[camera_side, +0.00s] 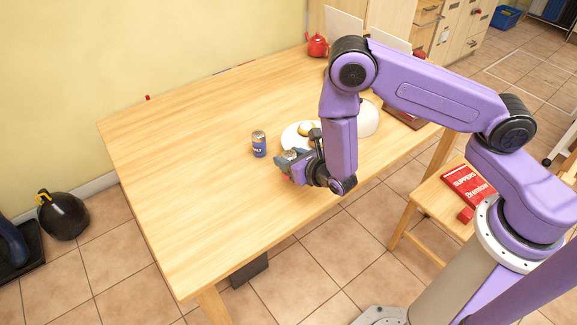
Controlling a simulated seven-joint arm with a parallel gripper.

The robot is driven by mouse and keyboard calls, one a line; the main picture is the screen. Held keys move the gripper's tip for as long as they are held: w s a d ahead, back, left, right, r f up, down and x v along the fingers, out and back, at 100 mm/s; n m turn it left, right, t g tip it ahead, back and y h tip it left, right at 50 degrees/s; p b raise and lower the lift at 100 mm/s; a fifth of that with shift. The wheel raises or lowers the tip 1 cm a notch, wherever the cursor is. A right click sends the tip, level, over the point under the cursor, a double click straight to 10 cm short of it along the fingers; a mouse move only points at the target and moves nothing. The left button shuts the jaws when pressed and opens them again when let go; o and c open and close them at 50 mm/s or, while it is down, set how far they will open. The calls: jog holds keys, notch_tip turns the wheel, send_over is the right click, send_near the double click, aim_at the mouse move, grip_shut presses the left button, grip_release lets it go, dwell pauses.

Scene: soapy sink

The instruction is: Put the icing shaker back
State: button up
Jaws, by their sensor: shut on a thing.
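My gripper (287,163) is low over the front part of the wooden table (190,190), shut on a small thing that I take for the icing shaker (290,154). Only its pale top shows between the fingers; the rest is hidden by them. I cannot tell whether its base touches the table. A blue can-shaped shaker (259,145) with a grey top and a label stands upright on the table, just left of my gripper and apart from it. Its label is too small to read surely.
Behind my gripper is a white plate (291,136) with a yellowish round thing (306,129) on it. A white dome-like bowl (368,119) is partly behind my arm. A red teapot (317,45) stands at the back. The table's left half is mostly clear.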

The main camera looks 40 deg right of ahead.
jog(key=shift+w+f, duration=0.3)
jog(key=shift+a+f, duration=0.1)
jog(key=shift+f, duration=1.4)
jog(key=o, duration=0.9)
jog(key=shift+f, duration=0.1)
jog(key=shift+c, duration=0.2)
